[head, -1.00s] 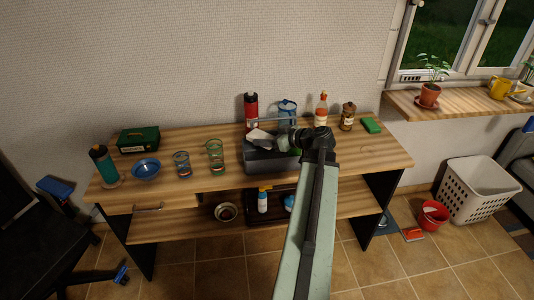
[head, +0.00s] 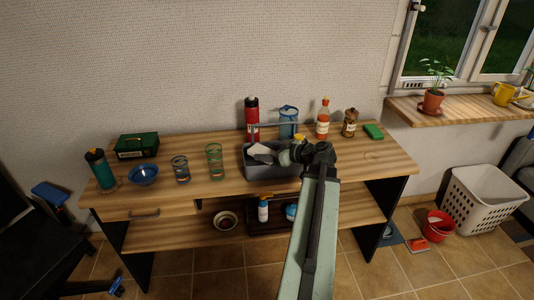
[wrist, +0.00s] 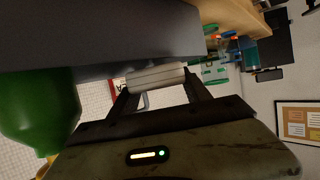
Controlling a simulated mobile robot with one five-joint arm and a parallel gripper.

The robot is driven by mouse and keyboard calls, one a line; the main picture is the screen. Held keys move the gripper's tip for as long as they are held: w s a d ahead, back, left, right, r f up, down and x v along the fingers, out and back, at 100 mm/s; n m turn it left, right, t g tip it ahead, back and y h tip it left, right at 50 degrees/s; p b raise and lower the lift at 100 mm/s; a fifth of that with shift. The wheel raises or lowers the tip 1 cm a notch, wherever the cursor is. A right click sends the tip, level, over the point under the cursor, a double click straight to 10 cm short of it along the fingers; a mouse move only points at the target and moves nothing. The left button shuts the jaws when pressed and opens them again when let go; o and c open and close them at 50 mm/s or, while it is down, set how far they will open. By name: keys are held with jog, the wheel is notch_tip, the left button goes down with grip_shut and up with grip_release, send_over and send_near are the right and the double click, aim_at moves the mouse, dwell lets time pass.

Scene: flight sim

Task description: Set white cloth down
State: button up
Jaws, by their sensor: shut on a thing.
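My gripper (wrist: 157,84) is shut on a white cloth (wrist: 155,77), which shows as a folded white strip between the fingers in the wrist view. In the head view my gripper (head: 290,157) is at the grey caddy (head: 265,172) on the wooden table, partly hidden by my wrist. A white patch (head: 261,150) shows over the caddy's left part; I cannot tell for sure that it is the held cloth. A dark grey surface (wrist: 100,38) is close beside the fingers in the wrist view.
A green bottle (wrist: 38,108) is close to my gripper. Behind the caddy stand a red bottle (head: 252,118), a blue-lidded jar (head: 288,122) and a sauce bottle (head: 323,120). Two glasses (head: 214,160) stand left. The tabletop (head: 375,158) is clear at right.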

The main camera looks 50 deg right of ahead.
jog(key=o, duration=1.3)
jog(key=shift+o, duration=0.2)
jog(key=shift+r+p, duration=1)
jog(key=shift+p, duration=0.05)
jog(key=p+v, duration=0.3)
jog(key=v, duration=0.8)
jog(key=shift+s+f+p, duration=0.2)
jog(key=shift+s+p, duration=0.2)
jog(key=shift+s, duration=0.1)
jog(key=shift+d, duration=0.15)
